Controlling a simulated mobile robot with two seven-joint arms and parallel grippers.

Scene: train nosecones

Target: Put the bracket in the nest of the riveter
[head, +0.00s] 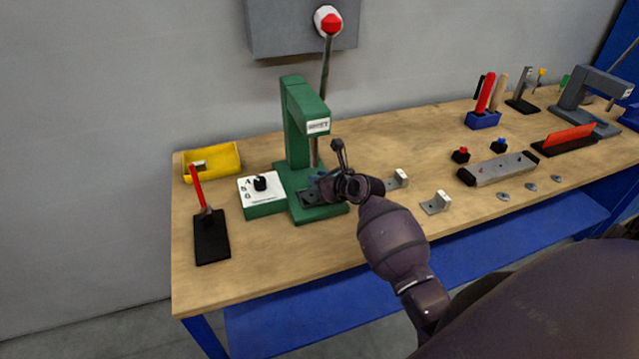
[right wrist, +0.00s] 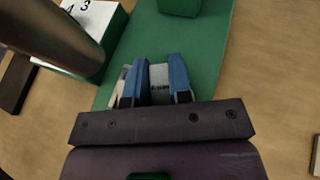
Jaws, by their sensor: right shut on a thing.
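The green riveter (head: 296,125) stands upright on the left part of the bench, with a dark nest plate (head: 310,197) on its base. My right gripper (head: 325,187) is low over the base, beside the nest. In the right wrist view its blue fingers (right wrist: 154,80) are shut on a small grey metal bracket (right wrist: 159,76), above the green base (right wrist: 215,50). A pale grey part shows left of the fingers. The fingers and wrist hide much of the bracket and nest, so I cannot tell whether the bracket touches the nest. My left gripper is not in view.
Two more brackets (head: 397,179) (head: 436,204) lie right of the riveter. A white-topped dial box (head: 262,193) stands close on its left, near a yellow bin (head: 211,162) and a red-handled tool on a black pad (head: 212,238). The front bench edge is clear.

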